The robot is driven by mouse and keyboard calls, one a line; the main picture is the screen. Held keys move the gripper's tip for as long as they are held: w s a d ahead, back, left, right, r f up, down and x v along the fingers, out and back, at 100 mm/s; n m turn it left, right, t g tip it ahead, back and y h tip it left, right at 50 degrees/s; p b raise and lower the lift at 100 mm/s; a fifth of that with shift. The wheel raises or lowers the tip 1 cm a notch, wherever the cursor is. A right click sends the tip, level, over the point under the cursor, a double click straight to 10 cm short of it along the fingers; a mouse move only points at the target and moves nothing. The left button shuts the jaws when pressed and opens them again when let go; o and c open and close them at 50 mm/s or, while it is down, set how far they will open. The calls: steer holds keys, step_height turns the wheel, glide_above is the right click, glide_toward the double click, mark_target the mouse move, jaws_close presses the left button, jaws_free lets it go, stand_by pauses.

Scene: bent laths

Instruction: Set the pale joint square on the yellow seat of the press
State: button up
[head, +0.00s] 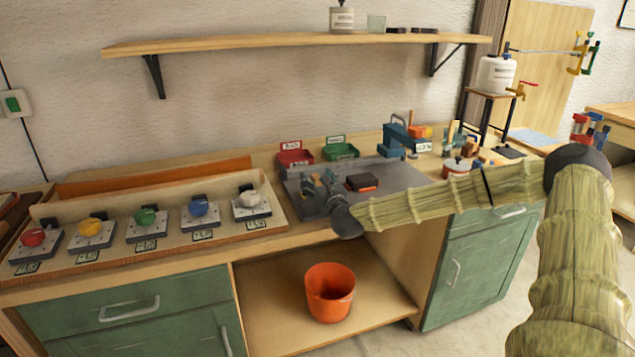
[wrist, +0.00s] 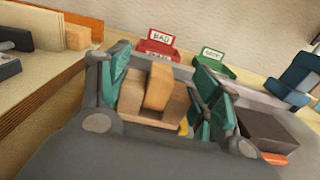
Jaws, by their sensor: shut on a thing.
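My gripper (head: 320,188) is low over the grey mat on the bench. In the wrist view my gripper (wrist: 165,92) has its teal fingers shut on the pale wooden joint (wrist: 158,88), with one piece standing up across another. In the head view the joint is hidden or too small to make out. A small yellow patch (wrist: 183,127) shows just below the joint; I cannot tell if it is the press seat or if they touch. A blue device (head: 395,139), possibly the press, stands behind and right of my gripper; it also shows at the wrist view's right edge (wrist: 300,78).
A dark block with an orange base (head: 362,183) lies close right of my gripper on the grey mat (head: 405,178). A red tray (head: 295,158) and a green tray (head: 341,151) stand behind. A panel of coloured knobs (head: 146,218) fills the left. An orange bucket (head: 330,292) sits below.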

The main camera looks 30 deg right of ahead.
steer(key=shift+f, duration=0.1)
steer(key=o, duration=1.1)
steer(key=v, duration=1.2)
